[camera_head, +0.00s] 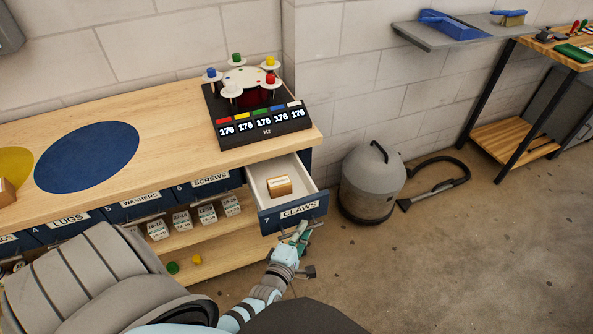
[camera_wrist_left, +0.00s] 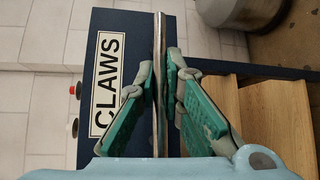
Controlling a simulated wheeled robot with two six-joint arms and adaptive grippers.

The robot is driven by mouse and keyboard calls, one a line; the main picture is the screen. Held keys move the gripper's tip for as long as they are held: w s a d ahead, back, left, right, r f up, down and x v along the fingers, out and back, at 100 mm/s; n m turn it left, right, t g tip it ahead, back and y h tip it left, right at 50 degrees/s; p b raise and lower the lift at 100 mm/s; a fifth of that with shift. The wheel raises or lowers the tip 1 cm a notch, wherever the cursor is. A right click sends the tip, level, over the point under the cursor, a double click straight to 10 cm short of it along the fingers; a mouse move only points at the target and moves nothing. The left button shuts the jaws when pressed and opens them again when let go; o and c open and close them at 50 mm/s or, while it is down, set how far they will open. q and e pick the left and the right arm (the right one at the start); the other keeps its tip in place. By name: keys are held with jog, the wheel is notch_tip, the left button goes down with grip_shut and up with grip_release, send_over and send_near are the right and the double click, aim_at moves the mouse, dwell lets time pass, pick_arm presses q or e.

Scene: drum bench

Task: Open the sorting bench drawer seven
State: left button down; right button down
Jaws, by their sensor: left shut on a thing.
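Drawer seven (camera_head: 291,212), with a dark blue front labelled CLAWS, stands pulled out at the right end of the wooden bench (camera_head: 165,120). A small tan box (camera_head: 279,186) lies inside it. My left gripper (camera_head: 298,236) is at the drawer front. In the left wrist view, the green fingers of the left gripper (camera_wrist_left: 166,88) are shut on the metal bar handle (camera_wrist_left: 158,40), beside the CLAWS label (camera_wrist_left: 106,84). My right gripper does not show in either view.
A grey vacuum cleaner (camera_head: 370,185) with a hose stands right of the drawer. Closed drawers (camera_head: 133,207) line the bench front to the left, above a lower shelf. A display unit (camera_head: 258,125) sits on the bench top. The concrete floor (camera_head: 450,270) at the right front is clear.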

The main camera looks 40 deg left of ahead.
pick_arm(q)
jog(key=shift+s+d, duration=0.25)
jog(key=shift+d, duration=0.2)
jog(key=c, duration=1.7)
grip_release()
jog(key=v, duration=0.7)
jog(key=shift+s+d+r, duration=0.1)
jog(key=shift+s, duration=0.2)
